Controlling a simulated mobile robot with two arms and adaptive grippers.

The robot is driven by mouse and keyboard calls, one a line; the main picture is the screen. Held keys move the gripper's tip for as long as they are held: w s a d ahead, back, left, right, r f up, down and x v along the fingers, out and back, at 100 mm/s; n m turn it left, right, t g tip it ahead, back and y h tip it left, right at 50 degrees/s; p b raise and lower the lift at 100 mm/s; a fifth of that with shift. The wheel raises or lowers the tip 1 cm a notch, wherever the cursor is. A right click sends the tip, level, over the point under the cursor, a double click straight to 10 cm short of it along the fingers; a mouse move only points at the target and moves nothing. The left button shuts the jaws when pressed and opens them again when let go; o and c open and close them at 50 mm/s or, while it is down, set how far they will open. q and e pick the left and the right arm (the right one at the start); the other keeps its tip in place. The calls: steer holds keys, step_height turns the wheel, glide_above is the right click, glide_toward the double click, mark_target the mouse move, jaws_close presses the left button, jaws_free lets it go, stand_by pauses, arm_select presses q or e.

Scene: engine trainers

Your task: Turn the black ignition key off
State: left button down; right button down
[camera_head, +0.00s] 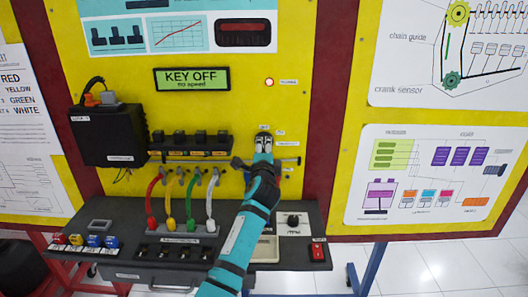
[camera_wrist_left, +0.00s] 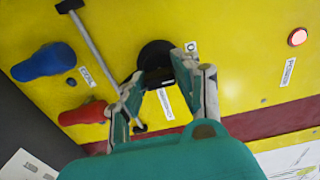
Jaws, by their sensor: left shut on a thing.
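The black ignition key (camera_wrist_left: 155,58) is on the yellow panel (camera_wrist_left: 240,30), in front of a round dark switch in the left wrist view. My left gripper (camera_wrist_left: 163,76) is shut on it, one finger on each side. In the head view my left gripper (camera_head: 263,145) reaches up to the panel and hides the key. A green display (camera_head: 192,79) above reads "KEY OFF" with a smaller line under it. A red lamp (camera_head: 269,82) glows to the right of the display. My right gripper is not in view.
A thin metal rod (camera_wrist_left: 98,58) passes close to my left finger in the wrist view. A blue knob (camera_wrist_left: 44,62) and a red knob (camera_wrist_left: 83,113) stick out nearby. Coloured cables and a black control shelf (camera_head: 120,215) lie left of my arm.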

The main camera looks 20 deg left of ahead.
arm_select(q)
steer(key=shift+f, duration=0.1)
stand_by(0.3)
steer(key=c, duration=1)
jaws_free()
steer(key=shift+o, duration=0.2)
steer(key=v, duration=1.2)
